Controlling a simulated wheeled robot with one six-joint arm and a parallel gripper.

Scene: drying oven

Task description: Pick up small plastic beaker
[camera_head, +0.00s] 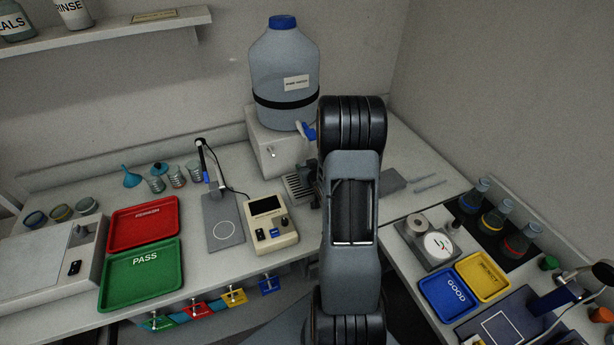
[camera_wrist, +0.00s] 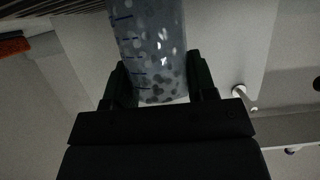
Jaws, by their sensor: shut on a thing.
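A small clear plastic beaker (camera_wrist: 152,45) with dark graduation marks shows at the top of the wrist view. Pale and grey spots show on or through its wall. My gripper (camera_wrist: 160,84) is shut on it, with one dark finger on each side. The beaker's upper part is cut off by the frame edge. In the head view my arm hides both the gripper and the held beaker.
A large blue-capped water jug (camera_head: 284,75) stands on a white block (camera_head: 275,145) left of my arm. Several small vessels, a red tray (camera_head: 143,222) and a green tray (camera_head: 141,275) are at left. Flasks (camera_head: 494,216) stand at right.

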